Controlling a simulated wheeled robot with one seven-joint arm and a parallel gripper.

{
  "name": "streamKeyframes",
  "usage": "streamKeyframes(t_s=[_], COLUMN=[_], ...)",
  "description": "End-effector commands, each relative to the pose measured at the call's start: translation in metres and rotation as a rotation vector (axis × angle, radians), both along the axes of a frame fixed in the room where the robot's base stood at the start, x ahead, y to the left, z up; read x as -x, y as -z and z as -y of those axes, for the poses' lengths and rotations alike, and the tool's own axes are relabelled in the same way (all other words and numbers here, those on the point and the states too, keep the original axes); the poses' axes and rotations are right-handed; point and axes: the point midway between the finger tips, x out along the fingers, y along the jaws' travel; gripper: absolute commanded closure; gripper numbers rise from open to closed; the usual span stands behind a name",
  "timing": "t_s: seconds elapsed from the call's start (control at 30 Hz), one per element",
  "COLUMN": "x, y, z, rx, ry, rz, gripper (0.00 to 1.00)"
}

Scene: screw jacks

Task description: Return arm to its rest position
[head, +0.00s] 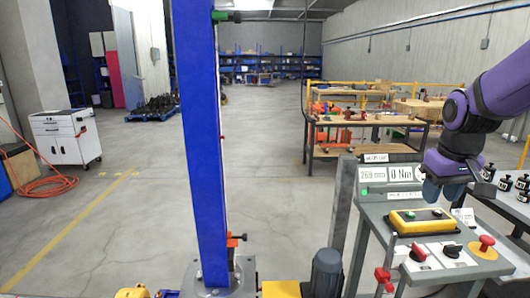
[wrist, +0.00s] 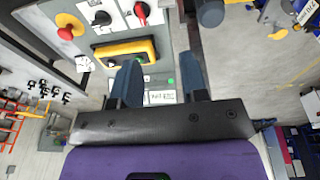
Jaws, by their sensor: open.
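My gripper (head: 442,188) is at the right in the head view, at the end of my purple arm, above the left part of a grey control console (head: 375,213). In the wrist view my gripper (wrist: 160,85) shows two blue-grey fingers spread apart, with nothing between them. Beyond the fingers are the console's yellow button box (wrist: 125,52), a red mushroom button (wrist: 66,33) and rotary switches. In the head view the yellow button box (head: 422,220) lies just below my gripper, and a display reading "0 Nm" stands behind it. The fingers appear clear of the console.
A tall blue column (head: 198,140) stands left of the console, with a dark motor (head: 327,272) at its base. Workbenches (head: 365,125) stand behind the console. A white drawer cart (head: 66,137) and an orange hose (head: 45,185) are far left. The floor between is open.

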Motion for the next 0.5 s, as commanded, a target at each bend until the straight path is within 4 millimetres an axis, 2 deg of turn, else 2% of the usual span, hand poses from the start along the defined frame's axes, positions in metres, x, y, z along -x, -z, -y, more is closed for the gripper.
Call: streamKeyframes(t_s=[0.03, 0.2, 0.5], x=[0.012, 0.051, 0.124], y=[-0.011, -0.038, -0.066], z=[-0.007, -0.027, -0.053], rx=[0.002, 0.001, -0.022], ry=[-0.002, 0.004, 0.014], rz=[0.025, 0.09, 0.21], gripper=[0.6, 0.6, 0.6])
